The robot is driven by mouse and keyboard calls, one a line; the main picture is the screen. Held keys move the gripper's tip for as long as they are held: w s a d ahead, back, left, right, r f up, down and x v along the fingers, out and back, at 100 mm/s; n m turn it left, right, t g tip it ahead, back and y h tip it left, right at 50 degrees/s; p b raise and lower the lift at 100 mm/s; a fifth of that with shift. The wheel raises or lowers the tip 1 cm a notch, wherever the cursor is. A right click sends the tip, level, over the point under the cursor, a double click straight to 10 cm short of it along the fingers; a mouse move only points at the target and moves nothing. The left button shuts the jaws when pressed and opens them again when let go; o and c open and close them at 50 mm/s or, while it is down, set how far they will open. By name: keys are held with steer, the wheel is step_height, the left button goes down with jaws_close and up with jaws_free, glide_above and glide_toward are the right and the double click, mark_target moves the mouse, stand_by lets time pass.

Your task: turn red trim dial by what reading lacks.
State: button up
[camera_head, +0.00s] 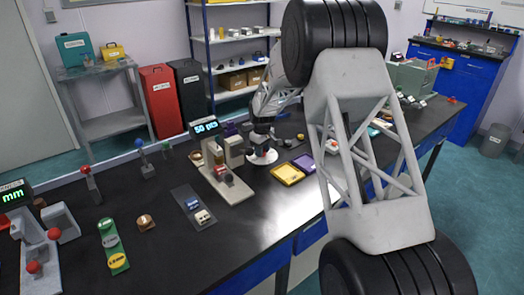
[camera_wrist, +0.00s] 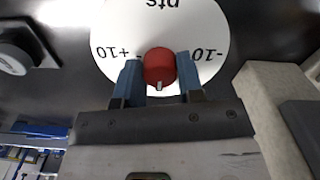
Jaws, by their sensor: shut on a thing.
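A pale mark on the knob points to the bottom of that picture. My gripper (camera_wrist: 159,72) is shut on the knob, one blue finger on each side. In the head view my gripper (camera_head: 262,148) is low over the white disc (camera_head: 262,157), mostly hiding the knob. A lit display (camera_head: 205,127) beside it appears to read "50 pts", above a beige machine (camera_head: 222,172).
A yellow tray (camera_head: 288,174) and a purple tray (camera_head: 304,162) lie right of the disc. A dark mat with small blocks (camera_head: 194,206) lies in front of the machine. A beige body (camera_wrist: 270,105) stands close to my gripper in the wrist view. Bare black bench (camera_head: 255,222) shows in front.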

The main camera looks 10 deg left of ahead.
steer(key=shift+m, duration=0.4)
steer(key=m, duration=1.2)
steer(key=shift+m, duration=0.4)
stand_by(0.3)
steer(key=o, duration=0.9)
steer(key=shift+r, duration=0.1)
steer(key=shift+r, duration=3.85)
